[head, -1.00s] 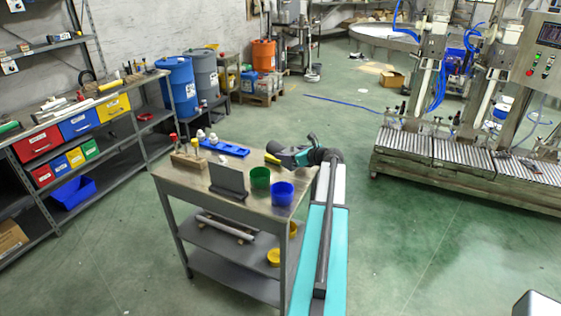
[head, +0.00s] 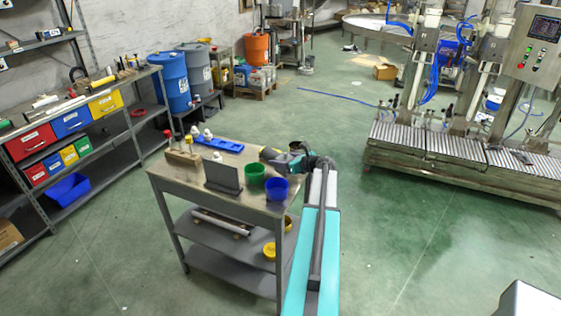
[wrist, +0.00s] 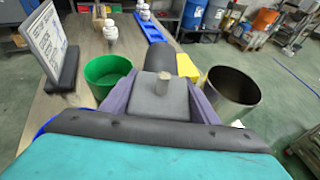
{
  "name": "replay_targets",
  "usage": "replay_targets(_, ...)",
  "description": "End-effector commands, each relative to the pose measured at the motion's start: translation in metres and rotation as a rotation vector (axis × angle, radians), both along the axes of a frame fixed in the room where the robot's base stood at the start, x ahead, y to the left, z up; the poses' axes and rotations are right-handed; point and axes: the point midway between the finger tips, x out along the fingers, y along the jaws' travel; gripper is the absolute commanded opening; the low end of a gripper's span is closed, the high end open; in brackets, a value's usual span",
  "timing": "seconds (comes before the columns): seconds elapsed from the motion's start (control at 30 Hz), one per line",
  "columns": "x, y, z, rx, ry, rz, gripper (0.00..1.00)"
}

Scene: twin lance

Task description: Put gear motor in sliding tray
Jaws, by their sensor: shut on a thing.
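My gripper (wrist: 160,103) is shut on the gear motor (wrist: 157,85), a grey square gearbox with a short shaft and a dark cylinder behind it. In the head view, my gripper (head: 274,154) is at the right end of the workbench, behind the green and blue cups. A yellow piece (wrist: 188,68) shows beside the motor's dark cylinder; I cannot tell whether it belongs to the motor. A long blue tray (head: 218,144) lies toward the back of the workbench, with white bottles near it. I cannot tell whether it is the sliding tray.
The green cup (wrist: 108,74) is left of my gripper and a metal cup (wrist: 234,92) is right of it. The blue cup (head: 276,188) stands at the front corner of the workbench (head: 205,198). A dark upright sign (head: 223,177) stands left of the green cup.

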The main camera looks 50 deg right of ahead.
Motion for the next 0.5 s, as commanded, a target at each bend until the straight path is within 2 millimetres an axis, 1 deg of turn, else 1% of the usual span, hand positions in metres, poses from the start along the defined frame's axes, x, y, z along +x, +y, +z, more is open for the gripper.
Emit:
replay_targets(0.03,0.000,-0.001,0.004,0.000,-0.006,-0.001,0.00)
replay_targets(0.17,0.000,-0.001,0.000,0.001,-0.006,-0.002,0.00)
replay_targets(0.5,0.000,-0.001,-0.025,0.002,-0.005,-0.001,0.00)
